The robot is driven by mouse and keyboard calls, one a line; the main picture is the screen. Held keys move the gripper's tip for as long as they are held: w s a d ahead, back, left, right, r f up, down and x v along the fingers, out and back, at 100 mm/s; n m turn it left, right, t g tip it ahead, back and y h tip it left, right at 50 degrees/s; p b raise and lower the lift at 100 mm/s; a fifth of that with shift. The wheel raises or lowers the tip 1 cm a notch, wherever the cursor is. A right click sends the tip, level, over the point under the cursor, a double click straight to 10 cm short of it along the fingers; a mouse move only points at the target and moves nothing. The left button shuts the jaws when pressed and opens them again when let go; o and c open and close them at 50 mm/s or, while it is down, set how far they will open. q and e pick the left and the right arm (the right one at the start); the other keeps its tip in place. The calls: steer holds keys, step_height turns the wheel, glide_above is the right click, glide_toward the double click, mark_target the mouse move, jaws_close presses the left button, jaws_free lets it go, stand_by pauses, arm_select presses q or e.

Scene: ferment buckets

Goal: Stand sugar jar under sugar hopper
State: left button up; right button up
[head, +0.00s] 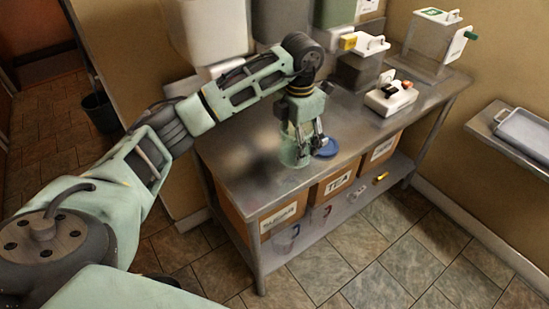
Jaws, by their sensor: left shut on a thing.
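A clear, greenish jar (290,157) stands or is held at the metal table's (236,172) front edge; I cannot tell whether its base touches the top. My left gripper (304,142) points down at it from above and is shut on it, hiding part of it. Several hoppers hang at the back wall: a white one (207,32), a grey-green one (280,20) and a greener one (335,12). No label that marks the sugar hopper is readable. My right gripper is not in view.
A blue disc (327,147) lies right of the jar. A white device (391,97) and grey bins (359,72) stand further right. Boxes below carry labels, one reading TEA (338,183). A tray (524,128) sits on a right-hand shelf. The table's left part is clear.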

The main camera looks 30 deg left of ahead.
arm_select(q)
steer(key=d+r, duration=0.1)
steer(key=w+d+r+m, duration=0.1)
steer(key=w+d+r+m+b, duration=0.1)
steer(key=d, duration=0.1)
steer(key=s+d+f+m, duration=0.1)
steer(key=s+d+m, duration=0.1)
steer(key=s+m, duration=0.8)
steer(key=s+d+f+m, duration=0.1)
steer(key=s+m, duration=1)
steer(key=m, duration=0.8)
steer(key=shift+d+f+m, duration=0.25)
steer(key=shift+d+m, duration=0.15)
steer(key=shift+s+f, duration=0.15)
steer(key=shift+s, duration=0.05)
